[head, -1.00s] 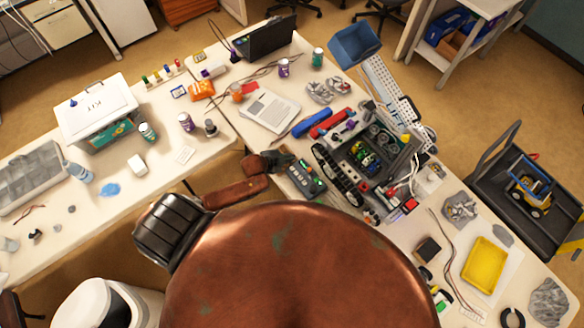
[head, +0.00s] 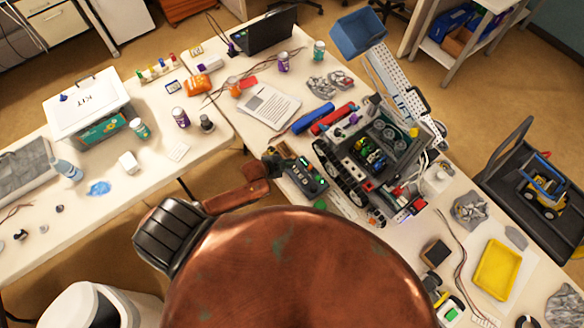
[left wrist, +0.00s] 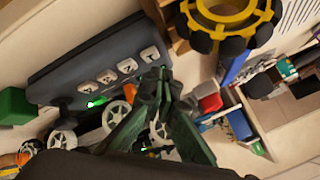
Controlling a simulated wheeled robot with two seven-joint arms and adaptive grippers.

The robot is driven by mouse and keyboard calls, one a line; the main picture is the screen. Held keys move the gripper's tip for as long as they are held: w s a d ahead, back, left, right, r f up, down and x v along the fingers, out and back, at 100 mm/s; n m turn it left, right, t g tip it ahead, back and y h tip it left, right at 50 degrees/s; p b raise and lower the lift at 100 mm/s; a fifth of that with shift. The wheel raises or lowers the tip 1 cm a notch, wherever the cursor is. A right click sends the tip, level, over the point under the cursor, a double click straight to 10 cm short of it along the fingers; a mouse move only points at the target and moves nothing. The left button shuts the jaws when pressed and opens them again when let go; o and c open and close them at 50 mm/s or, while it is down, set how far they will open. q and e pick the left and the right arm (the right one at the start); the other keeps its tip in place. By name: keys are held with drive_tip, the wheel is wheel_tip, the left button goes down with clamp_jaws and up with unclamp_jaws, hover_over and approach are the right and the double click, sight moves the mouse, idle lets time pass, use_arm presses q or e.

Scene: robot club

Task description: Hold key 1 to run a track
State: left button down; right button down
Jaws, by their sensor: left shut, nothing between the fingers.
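A dark grey control box (head: 298,174) lies at the near edge of the right-hand table. In the left wrist view its row of pale, numbered keys (left wrist: 127,66) faces me, with green lights lit on its lower side. My left gripper (head: 276,158) is at the box's left end. In the left wrist view its green fingers (left wrist: 162,76) are shut and empty, with tips right beside the end key (left wrist: 150,54). I cannot tell whether they press it; the digit is too small to read surely. A tracked robot (head: 372,150) with black tracks stands just right of the box. My right gripper is out of view.
A blue cylinder (head: 313,118) and paper (head: 268,106) lie behind the box. A green block (left wrist: 14,106) and a yellow-and-black wheel (left wrist: 232,14) flank the box in the left wrist view. A yellow tray (head: 497,270) lies at the right.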

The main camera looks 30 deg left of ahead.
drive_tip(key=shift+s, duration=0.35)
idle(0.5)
use_arm(q)
drive_tip(key=shift+f, duration=0.1)
idle(0.5)
drive_tip(key=shift+f, duration=0.35)
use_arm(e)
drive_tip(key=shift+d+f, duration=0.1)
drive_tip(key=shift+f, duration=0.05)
use_arm(q)
drive_tip(key=shift+f+b, duration=0.4)
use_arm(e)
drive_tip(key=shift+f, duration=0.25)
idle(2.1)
